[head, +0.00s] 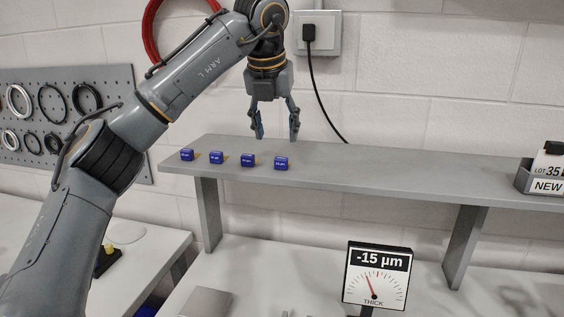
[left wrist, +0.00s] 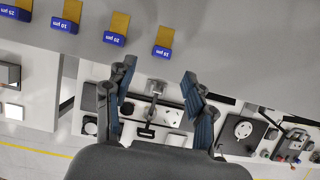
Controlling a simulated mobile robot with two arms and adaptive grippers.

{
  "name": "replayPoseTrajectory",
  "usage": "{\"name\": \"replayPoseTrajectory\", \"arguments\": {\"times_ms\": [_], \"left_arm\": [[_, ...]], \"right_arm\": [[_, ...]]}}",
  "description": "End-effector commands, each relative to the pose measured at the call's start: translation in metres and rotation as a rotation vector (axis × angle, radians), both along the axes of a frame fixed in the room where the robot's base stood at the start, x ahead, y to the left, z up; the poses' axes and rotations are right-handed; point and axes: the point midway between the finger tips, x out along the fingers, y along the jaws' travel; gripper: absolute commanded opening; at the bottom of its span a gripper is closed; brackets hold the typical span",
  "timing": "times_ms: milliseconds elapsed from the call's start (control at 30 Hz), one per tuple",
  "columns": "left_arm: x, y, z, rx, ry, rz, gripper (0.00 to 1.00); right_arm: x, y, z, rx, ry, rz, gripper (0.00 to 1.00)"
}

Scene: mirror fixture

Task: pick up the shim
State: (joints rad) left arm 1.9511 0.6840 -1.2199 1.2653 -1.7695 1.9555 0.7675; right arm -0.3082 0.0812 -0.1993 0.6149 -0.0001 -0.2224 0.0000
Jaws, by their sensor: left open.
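Several shims, each a gold strip with a blue labelled tab, lie in a row on the grey shelf (head: 370,178) in the head view. The rightmost shim (head: 281,163) is just below my left gripper (head: 276,136). The others are the leftmost shim (head: 187,155), a second one (head: 216,157) and a third (head: 247,160). My left gripper is open and empty, its fingers pointing down above the shelf. In the left wrist view the nearest shim (left wrist: 163,42) lies beyond the fingertips, apart from them. Its small label is upside down and hard to read. My right gripper is not in view.
A gauge (head: 377,275) reading "-15 µm" stands below the shelf. A box marked "NEW" (head: 540,178) sits at the shelf's right end. A pegboard with rings (head: 60,115) and a socket with a black cable (head: 316,33) are on the wall. The shelf's middle is clear.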

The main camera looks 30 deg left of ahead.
Motion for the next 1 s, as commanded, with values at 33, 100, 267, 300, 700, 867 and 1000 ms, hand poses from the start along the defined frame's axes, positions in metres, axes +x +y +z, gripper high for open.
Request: {"name": "replayPoseTrajectory", "arguments": {"times_ms": [33, 100, 267, 300, 700, 867, 1000], "left_arm": [[0.003, 0.001, -0.007, 0.0, 0.002, 0.0, 0.55], [0.006, 0.002, -0.014, 0.0, 0.001, 0.0, 0.55], [0.01, 0.002, -0.023, 0.0, 0.001, -0.001, 0.55], [0.011, 0.002, -0.026, 0.001, 0.001, -0.001, 0.55], [0.027, 0.004, -0.07, -0.001, 0.0, -0.002, 0.55], [0.027, 0.004, -0.07, -0.001, -0.001, -0.002, 0.55], [0.027, 0.004, -0.07, -0.001, -0.001, -0.002, 0.32]], "right_arm": [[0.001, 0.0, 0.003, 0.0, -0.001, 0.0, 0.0], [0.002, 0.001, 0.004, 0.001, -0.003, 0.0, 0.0], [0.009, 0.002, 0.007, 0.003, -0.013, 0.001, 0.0], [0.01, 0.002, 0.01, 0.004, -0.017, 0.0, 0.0], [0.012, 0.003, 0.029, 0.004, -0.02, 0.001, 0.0], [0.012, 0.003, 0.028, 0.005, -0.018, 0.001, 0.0], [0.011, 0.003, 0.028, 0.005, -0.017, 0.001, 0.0]]}}
